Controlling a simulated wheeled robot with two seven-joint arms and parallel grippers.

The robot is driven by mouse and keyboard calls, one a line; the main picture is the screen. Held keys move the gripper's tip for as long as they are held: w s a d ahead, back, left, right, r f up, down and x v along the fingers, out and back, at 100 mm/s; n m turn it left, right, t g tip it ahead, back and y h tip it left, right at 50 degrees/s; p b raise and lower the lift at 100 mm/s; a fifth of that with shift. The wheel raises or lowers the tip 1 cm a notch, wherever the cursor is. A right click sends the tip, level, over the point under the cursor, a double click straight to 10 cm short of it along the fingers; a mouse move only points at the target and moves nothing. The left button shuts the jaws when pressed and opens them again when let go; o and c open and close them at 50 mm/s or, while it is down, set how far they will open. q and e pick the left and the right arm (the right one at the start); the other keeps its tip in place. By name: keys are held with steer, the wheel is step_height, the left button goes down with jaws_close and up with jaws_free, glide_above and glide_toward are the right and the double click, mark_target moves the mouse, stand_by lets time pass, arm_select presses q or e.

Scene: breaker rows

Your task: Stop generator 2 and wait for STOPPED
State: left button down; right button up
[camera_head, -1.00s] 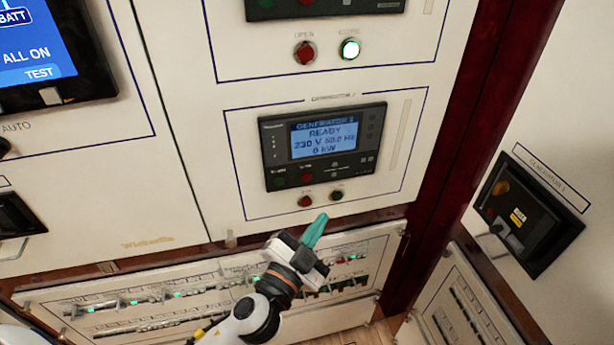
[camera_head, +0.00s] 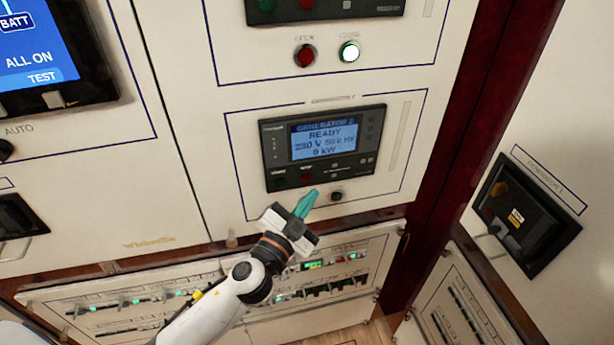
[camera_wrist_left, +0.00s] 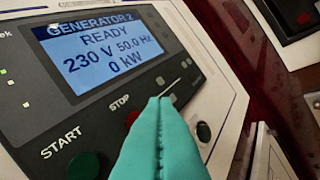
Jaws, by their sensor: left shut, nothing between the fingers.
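The generator 2 controller (camera_head: 268,150) is a black unit on the white panel. Its blue screen (camera_head: 324,140) reads GENERATOR 2, READY, 230 V, 50.0 Hz, 0 kW, also legible in the left wrist view (camera_wrist_left: 100,48). The green START button (camera_wrist_left: 83,166) is clear of my fingers. The red STOP button (camera_wrist_left: 132,118) is partly hidden behind my fingertips in the left wrist view. My left gripper (camera_head: 309,194) has teal fingers, shut and empty, just below the controller's button row. Whether they touch anything cannot be told. My right gripper is not in view.
Below the controller is a dark green button (camera_head: 336,196); the red one beside it is hidden by my gripper. Above are another red button (camera_head: 305,55) and a lit one (camera_head: 349,51). Breaker rows (camera_head: 130,300) lie below.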

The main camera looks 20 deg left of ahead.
mark_target(311, 177)
arm_select(q)
steer(key=shift+w+a, duration=0.6)
steer(key=shift+w, duration=0.35)
steer(key=shift+w+a, duration=0.1)
stand_by(1.4)
steer(key=shift+w+a, duration=0.15)
steer(key=shift+w, duration=0.1)
steer(key=shift+w+a, duration=0.25)
steer(key=shift+w, duration=0.05)
stand_by(0.8)
steer(key=shift+d, duration=0.1)
steer(key=shift+s+d, duration=0.4)
steer(key=shift+s, duration=0.3)
steer(key=shift+s+d, duration=0.7)
steer(key=shift+s, duration=0.35)
steer(key=shift+s+d, duration=0.7)
steer(key=shift+s, duration=0.3)
